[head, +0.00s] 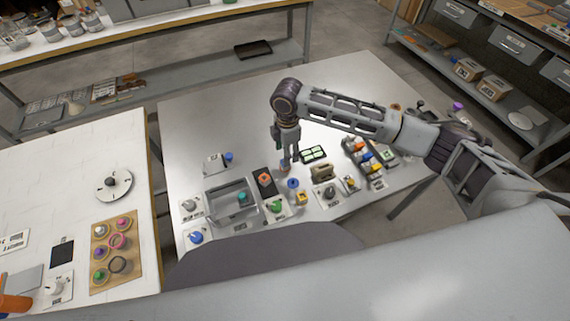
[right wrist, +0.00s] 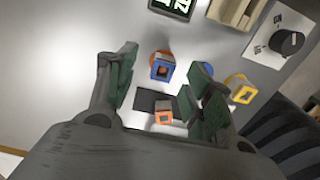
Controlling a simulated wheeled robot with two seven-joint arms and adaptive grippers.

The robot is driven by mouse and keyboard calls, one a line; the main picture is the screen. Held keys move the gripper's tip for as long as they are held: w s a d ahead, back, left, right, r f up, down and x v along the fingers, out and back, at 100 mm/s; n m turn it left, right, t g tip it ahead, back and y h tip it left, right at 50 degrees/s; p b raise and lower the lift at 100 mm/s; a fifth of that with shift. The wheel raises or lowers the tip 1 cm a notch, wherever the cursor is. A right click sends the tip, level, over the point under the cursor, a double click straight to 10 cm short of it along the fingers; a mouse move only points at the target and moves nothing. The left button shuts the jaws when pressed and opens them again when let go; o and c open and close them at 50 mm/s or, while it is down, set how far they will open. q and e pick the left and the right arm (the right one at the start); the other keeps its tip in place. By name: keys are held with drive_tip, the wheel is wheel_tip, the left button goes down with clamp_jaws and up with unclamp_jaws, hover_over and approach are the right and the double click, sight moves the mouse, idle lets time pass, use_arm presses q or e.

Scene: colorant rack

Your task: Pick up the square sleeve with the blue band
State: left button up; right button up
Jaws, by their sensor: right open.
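The square sleeve with the blue band (right wrist: 154,70) shows in the right wrist view with its open top facing the camera and a round orange piece (right wrist: 154,56) at its far edge. My right gripper (right wrist: 166,64) is open, with a green-padded finger on each side of the sleeve in the picture. I cannot tell whether the fingertips are level with it or above it. In the head view my right gripper (head: 286,164) points down at the table and mostly hides the sleeve. My left gripper is not in view.
The table's far left is clear.

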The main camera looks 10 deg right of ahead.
drive_tip(key=shift+s+f, duration=0.2)
drive_tip(key=shift+f, duration=0.95)
drive_tip(key=shift+s+f, duration=0.2)
drive_tip(key=shift+f, duration=1.25)
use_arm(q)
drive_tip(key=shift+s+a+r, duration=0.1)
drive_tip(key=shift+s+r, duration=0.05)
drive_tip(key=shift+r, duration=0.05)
